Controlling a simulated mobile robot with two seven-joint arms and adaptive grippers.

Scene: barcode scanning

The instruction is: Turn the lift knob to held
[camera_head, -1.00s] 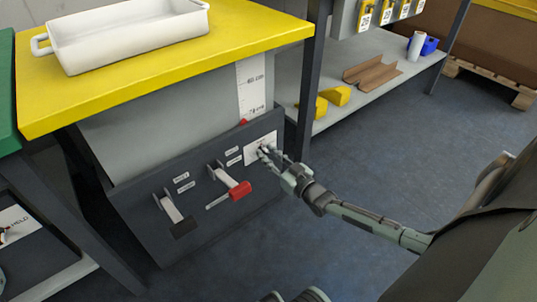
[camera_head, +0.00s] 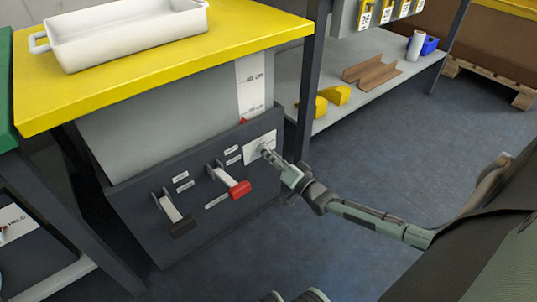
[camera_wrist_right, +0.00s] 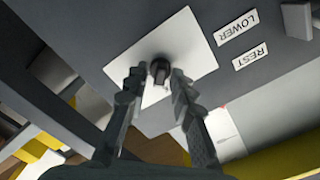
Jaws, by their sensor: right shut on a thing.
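The lift knob (camera_wrist_right: 160,68) is small and dark and sits on a white plate (camera_wrist_right: 186,35) on the dark control panel. In the head view the plate (camera_head: 253,150) is at the panel's right end, and the knob is hidden by my right gripper (camera_head: 266,151). In the right wrist view my right gripper (camera_wrist_right: 157,88) has one finger on each side of the knob and is shut on it. The knob's pointer setting and the plate's lettering cannot be read.
The yellow tabletop (camera_head: 240,42) above carries a white tray (camera_head: 125,32). A dark post (camera_head: 308,85) and a shelf (camera_head: 375,85) stand to the right. Blue floor in front is open.

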